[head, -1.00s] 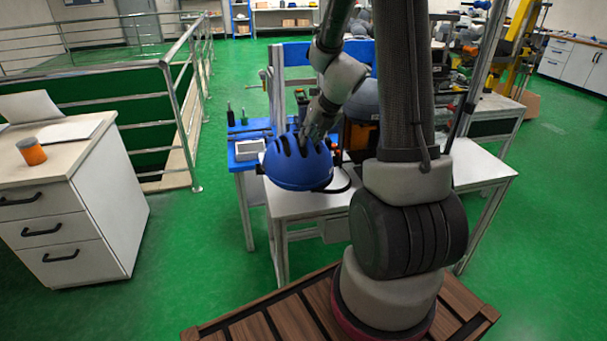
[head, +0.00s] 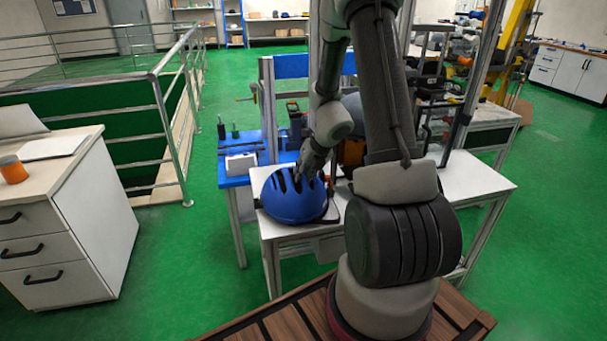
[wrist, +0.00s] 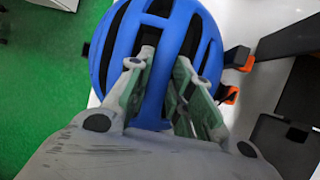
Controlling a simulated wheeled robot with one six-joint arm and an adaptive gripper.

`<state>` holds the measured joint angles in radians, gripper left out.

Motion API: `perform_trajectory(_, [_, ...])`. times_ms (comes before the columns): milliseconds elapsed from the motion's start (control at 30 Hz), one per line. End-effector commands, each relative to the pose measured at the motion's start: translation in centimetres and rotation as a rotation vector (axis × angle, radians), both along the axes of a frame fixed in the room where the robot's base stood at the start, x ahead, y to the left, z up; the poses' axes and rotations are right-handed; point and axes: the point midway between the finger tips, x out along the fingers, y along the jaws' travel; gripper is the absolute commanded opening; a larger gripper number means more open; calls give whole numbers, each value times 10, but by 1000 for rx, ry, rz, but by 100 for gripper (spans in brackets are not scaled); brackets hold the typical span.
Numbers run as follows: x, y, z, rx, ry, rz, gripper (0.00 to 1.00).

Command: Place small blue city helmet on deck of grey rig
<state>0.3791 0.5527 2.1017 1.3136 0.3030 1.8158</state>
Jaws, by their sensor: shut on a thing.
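The small blue city helmet (head: 293,203) has dark vent slots and is at the left end of the grey rig's pale deck (head: 470,177). My gripper (head: 306,178) comes down on it from above. In the wrist view the helmet (wrist: 118,50) fills the top middle, and my gripper's fingers (wrist: 162,85) are shut around a rib between its vents. The helmet overlaps the deck in the head view; I cannot tell whether it touches it. My arm hides the middle of the rig.
A blue bench (head: 232,170) with a small white box (head: 241,163) and tools adjoins the rig at the left. Metal uprights (head: 478,80) rise from the rig. A white drawer cabinet (head: 75,235) and railings stand further left. Green floor lies open between.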

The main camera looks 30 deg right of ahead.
Motion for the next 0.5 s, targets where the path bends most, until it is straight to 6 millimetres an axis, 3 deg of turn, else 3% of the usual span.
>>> perform_trajectory(233, [0,0,-1,-1,-1,1,0])
perform_trajectory(267, [0,0,-2,0,0,1,25])
perform_trajectory(333, [0,0,-2,0,0,1,38])
perform_trajectory(367, [0,0,-2,-1,0,2,43])
perform_trajectory(500, [0,0,-1,-1,0,2,43])
